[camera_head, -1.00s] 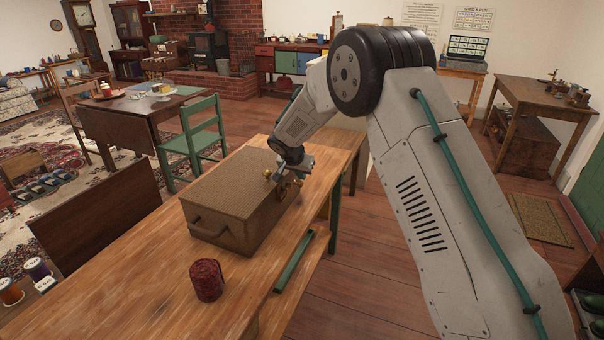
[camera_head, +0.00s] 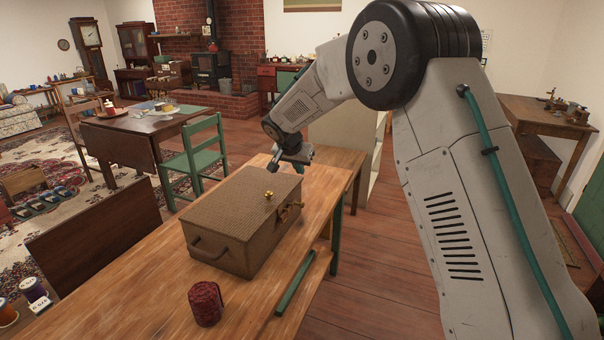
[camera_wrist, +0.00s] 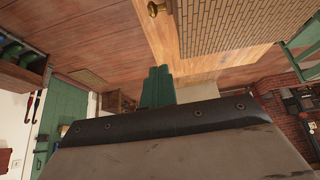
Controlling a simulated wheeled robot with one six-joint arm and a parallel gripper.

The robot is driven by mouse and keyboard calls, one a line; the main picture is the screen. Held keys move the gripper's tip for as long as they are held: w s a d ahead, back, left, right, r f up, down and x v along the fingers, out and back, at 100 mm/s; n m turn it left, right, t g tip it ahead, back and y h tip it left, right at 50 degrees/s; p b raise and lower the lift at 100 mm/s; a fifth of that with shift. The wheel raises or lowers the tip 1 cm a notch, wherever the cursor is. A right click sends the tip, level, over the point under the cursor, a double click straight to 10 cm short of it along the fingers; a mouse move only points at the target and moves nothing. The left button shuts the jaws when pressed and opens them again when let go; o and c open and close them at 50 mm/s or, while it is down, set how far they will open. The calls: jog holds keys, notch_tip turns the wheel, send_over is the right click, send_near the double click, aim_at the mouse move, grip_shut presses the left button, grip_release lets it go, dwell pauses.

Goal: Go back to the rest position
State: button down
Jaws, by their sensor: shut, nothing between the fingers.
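My gripper (camera_head: 289,167) hangs above the far end of a brown woven case (camera_head: 232,213), apart from it. In the wrist view my gripper's green fingers (camera_wrist: 157,87) are together with nothing between them. The case is closed and lies on the wooden bench (camera_head: 150,277). A brass knob (camera_head: 268,195) sits on its lid, and brass fittings show on its right side.
A dark red ribbed roll (camera_head: 206,303) stands on the bench near the case. A green chair (camera_head: 195,155) and a dark drop-leaf table (camera_head: 130,135) stand beyond. A wooden table (camera_head: 548,115) is at the right. Open floor (camera_head: 385,240) lies right of the bench.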

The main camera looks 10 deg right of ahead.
dwell(0.3)
jog(key=s+d+f+n+g, duration=0.1)
jog(key=s+f+n+g, duration=0.15)
jog(key=s, duration=0.35)
jog(key=s+d+r+n+y, duration=0.1)
jog(key=s+r, duration=0.3)
jog(key=s, duration=1.2)
jog(key=s+d+r+n+y, duration=0.1)
jog(key=s+d+r, duration=0.3)
jog(key=s, duration=1.2)
jog(key=s+d+r+n+g+y, duration=0.1)
jog(key=s+r, duration=0.4)
jog(key=s, duration=1.1)
jog(key=shift+s+d+r+n+y, duration=0.2)
jog(key=shift+s+d+n+y, duration=0.1)
jog(key=shift+d+n, duration=0.6)
